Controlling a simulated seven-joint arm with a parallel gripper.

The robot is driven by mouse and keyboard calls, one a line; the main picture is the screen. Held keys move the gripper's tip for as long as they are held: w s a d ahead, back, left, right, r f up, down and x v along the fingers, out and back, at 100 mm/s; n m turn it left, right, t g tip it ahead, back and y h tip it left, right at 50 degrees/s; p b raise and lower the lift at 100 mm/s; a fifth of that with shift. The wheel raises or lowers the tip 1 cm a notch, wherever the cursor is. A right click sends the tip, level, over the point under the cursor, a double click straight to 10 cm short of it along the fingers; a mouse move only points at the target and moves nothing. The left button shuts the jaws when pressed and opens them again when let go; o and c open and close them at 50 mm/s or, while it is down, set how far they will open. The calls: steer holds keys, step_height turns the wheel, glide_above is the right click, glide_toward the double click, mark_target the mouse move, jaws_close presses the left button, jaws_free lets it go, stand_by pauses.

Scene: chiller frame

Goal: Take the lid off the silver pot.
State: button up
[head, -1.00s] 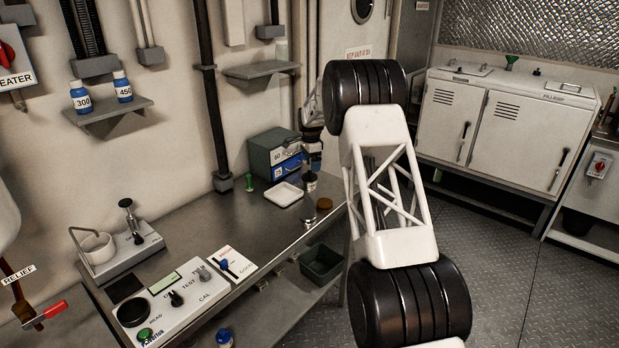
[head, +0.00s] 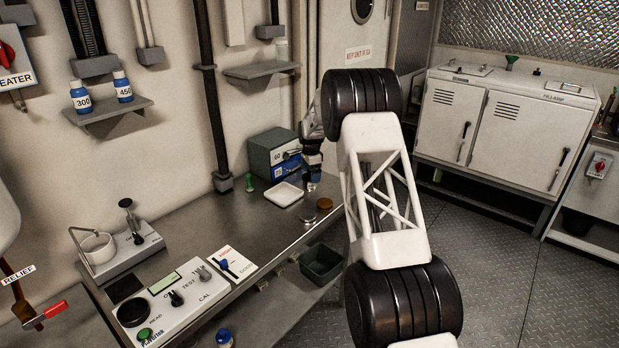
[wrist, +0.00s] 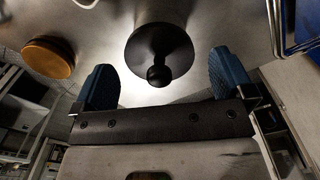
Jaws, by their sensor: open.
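In the wrist view a round dark-grey lid (wrist: 146,42) with a ball-shaped black knob (wrist: 159,75) lies in front of my gripper (wrist: 161,71). My gripper's two blue fingers are open, one on each side of the knob with a gap on both sides; nothing is held.
A brown-topped round item (head: 325,204) and a small silver round item (head: 308,218) stand nearby on the bench (head: 225,235). A white tray (head: 284,194) lies left of my gripper. A drawer box (head: 272,152) with a blue drawer stands behind.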

stand_by(0.5)
steer(key=c, duration=1)
